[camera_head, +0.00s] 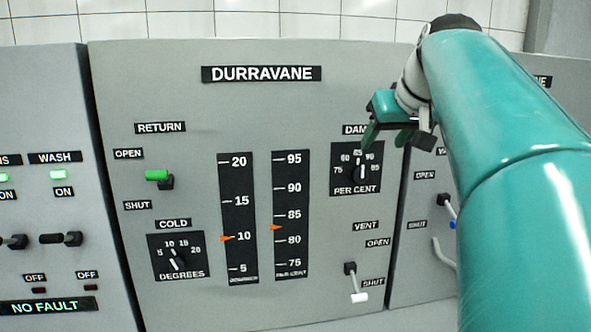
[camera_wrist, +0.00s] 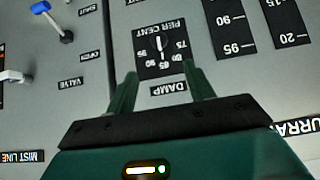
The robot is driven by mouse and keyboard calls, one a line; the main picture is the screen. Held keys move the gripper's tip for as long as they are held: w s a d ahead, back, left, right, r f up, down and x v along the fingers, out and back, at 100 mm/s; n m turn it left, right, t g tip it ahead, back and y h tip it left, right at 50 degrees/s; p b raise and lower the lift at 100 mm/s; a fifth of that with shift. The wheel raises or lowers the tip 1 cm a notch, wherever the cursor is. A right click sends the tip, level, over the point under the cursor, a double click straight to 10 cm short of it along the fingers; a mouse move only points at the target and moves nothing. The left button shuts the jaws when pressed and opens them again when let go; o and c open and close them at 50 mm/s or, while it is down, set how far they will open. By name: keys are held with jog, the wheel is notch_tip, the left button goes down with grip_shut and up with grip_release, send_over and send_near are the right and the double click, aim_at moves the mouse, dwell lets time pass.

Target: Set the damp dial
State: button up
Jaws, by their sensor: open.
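The damp dial (camera_head: 361,174) is a black plate with white numbers, marked PER CENT, on the upper right of the grey DURRAVANE panel. Its small black knob has a white line pointing roughly straight up, near 85. In the wrist view the dial (camera_wrist: 161,46) appears upside down, just beyond the fingertips. My gripper (camera_head: 398,143) is open and empty, above and right of the dial, partly covering the DAMP label. In the wrist view my gripper's two green fingers (camera_wrist: 160,77) stand apart on either side of the DAMP label. I see no contact with the knob.
A per cent gauge (camera_head: 290,190) has its orange pointer between 80 and 85. The degrees gauge (camera_head: 238,185) reads near 10. The cold dial (camera_head: 177,257), the green return lever (camera_head: 157,175) and the white-tipped vent lever (camera_head: 358,297) stand out from the panel.

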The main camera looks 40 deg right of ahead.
aim_at(362, 173)
jog(key=x, duration=1.3)
jog(key=shift+d+f, duration=0.1)
jog(key=shift+f, duration=0.15)
jog(key=c, duration=0.9)
jog(key=shift+c, duration=0.2)
